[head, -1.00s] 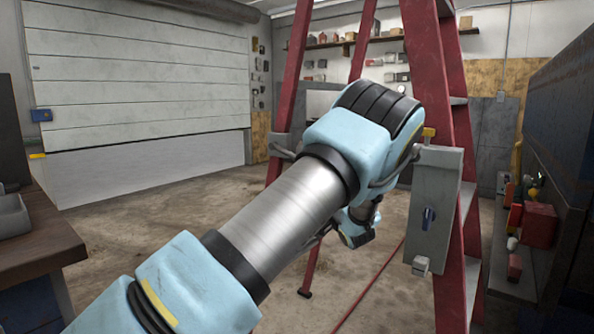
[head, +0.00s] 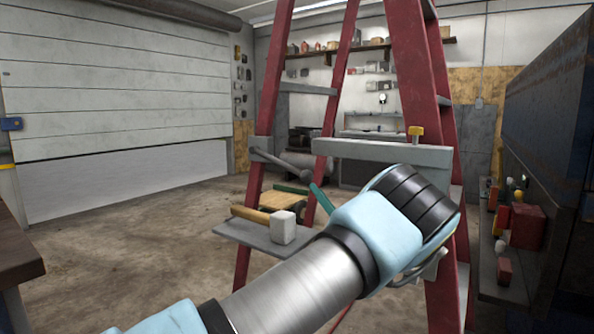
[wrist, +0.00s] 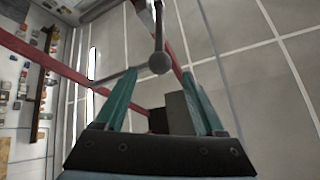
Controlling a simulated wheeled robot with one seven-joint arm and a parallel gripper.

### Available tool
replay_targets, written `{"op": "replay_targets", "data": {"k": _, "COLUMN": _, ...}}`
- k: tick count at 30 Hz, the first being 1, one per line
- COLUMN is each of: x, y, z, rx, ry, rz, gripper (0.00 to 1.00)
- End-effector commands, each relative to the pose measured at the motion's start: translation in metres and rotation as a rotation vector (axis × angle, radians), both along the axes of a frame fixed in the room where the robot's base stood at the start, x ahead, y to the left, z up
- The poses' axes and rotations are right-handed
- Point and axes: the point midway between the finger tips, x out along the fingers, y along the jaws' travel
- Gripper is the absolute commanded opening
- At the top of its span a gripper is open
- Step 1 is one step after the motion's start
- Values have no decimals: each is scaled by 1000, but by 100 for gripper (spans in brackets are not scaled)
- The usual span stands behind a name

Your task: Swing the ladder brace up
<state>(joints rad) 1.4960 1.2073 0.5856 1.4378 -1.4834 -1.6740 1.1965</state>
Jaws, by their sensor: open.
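The red stepladder (head: 257,205) stands open ahead of me. A thin grey rod with a ball end (head: 275,161), seemingly the ladder brace, runs from a bracket on its left leg and slopes down to the right. In the wrist view the ball (wrist: 160,62) lies between the tips of my open teal fingers, with no clear contact. My gripper (head: 305,191) is beside the ball in the head view, partly hidden behind my arm. It also shows in the wrist view (wrist: 159,76). A grey crossbar (head: 375,152) with a yellow knob (head: 416,134) spans the ladder's right side.
A grey shelf (head: 228,232) on the ladder holds a mallet (head: 283,228), below my gripper. A dark workbench edge (head: 15,255) is at the left and a large dark blue machine (head: 550,120) at the right. The floor (head: 150,235) at left is open.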

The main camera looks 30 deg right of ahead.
Motion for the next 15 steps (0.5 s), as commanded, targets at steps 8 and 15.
{"op": "replay_targets", "data": {"k": 8, "x": 38, "y": 12, "z": 34, "rx": -1, "ry": -1, "rz": 0, "gripper": 71}}
{"op": "replay_targets", "data": {"k": 15, "x": 65, "y": 19, "z": 56, "rx": -1, "ry": 0, "rz": 0, "gripper": 71}}
